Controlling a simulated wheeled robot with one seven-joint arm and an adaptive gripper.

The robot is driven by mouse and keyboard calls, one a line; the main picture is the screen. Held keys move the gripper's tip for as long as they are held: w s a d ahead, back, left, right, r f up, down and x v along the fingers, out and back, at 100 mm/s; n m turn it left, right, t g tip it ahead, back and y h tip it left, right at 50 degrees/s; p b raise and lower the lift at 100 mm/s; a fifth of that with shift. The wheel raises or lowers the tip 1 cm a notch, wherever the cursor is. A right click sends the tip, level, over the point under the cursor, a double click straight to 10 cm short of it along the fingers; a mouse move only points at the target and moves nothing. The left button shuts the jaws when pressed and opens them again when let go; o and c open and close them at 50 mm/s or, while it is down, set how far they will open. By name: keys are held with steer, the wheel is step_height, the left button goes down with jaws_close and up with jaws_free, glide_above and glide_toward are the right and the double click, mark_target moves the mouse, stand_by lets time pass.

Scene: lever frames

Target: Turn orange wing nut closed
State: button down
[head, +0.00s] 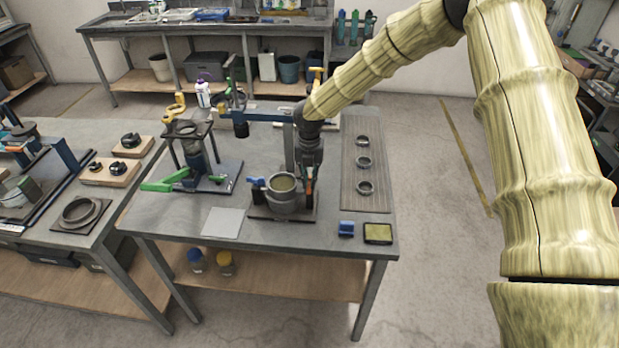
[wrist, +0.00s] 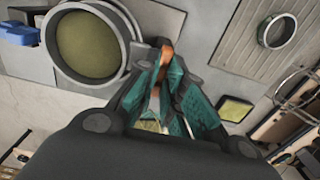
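The orange wing nut (head: 309,187) is on the right side of a grey round pot (head: 284,204) that stands on a dark base plate on the table. In the wrist view the orange wing nut (wrist: 167,50) shows at and between my fingertips, mostly covered by them. My gripper (head: 311,176) reaches down beside the pot's right rim. In the wrist view my gripper (wrist: 163,68) has its teal-padded fingers drawn close together on the nut. A blue wing handle (head: 256,182) sits on the pot's left side. The nut's exact angle is hidden.
A ribbed grey mat (head: 376,198) with several metal rings lies to the right. A blue block (head: 346,229) and a yellow-topped pad (head: 378,233) are at the front right. A stand with a green handle (head: 157,185) is left. A pale sheet (head: 223,222) lies front left.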

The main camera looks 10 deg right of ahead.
stand_by(0.4)
steer(key=m+b, duration=0.1)
steer(key=m, duration=0.3)
steer(key=shift+f+m+b, duration=0.1)
steer(key=shift+m+b, duration=0.3)
steer(key=m+b, duration=0.1)
steer(key=m, duration=0.3)
steer(key=shift+m, duration=0.3)
steer(key=m+b, duration=0.1)
steer(key=m, duration=0.3)
steer(key=shift+m, duration=0.3)
steer(key=shift+m+b, duration=0.5)
steer(key=shift+m, duration=1.4)
steer(key=c, duration=1.5)
jaws_free()
